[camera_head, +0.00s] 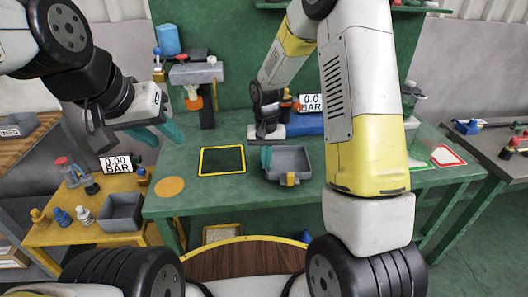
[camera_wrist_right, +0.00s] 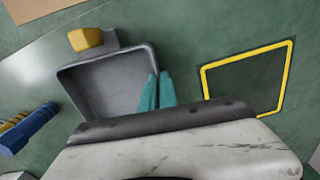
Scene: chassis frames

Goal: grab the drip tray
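The drip tray (camera_head: 291,160) is a grey open box with a yellow tab on its near side, at the middle of the green table. It also shows in the right wrist view (camera_wrist_right: 105,85), empty inside. My right gripper (camera_head: 266,157) is at the tray's left wall in the head view. In the right wrist view its teal fingers (camera_wrist_right: 158,90) are close together on either side of that wall, one inside and one outside. My left gripper (camera_head: 160,135) is open and empty, above the table's left end, away from the tray.
A yellow-framed dark square (camera_head: 222,161) lies left of the tray, with an orange disc (camera_head: 169,187) further left. A yellow side table (camera_head: 85,235) holds another grey bin (camera_head: 120,213) and small fittings.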

